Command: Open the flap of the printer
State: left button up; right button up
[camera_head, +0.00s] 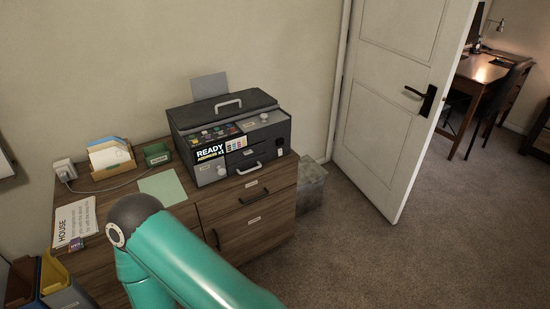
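The printer (206,178) is a dark grey box on top of the wooden cabinet (262,199). Its top lid (205,108) lies shut and has a pale bar handle (228,104). The front has a READY display, colour-marked labels, a pale knob and another bar handle (249,168) low on the right. These front panels look shut; which part is the flap I cannot tell for sure. A teal link of my own arm crosses the lower middle, in front of the cabinet and apart from the printer in the picture. Neither gripper is in view.
A pale green sheet (163,187), a green box (157,154), a tan paper holder (111,170) and a HOUSE sign (75,223) share the cabinet top. A grey bin (311,187) stands right of the cabinet. A white door (384,115) stands open; carpet is clear at the right.

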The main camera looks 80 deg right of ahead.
aim_at(258, 149)
jog(key=z, duration=0.9)
jog(key=k, duration=0.1)
jog(key=u, duration=1.5)
jog(key=i, duration=0.1)
jog(key=z, duration=2.95)
jog(key=i, duration=1)
jog(key=u, duration=0.2)
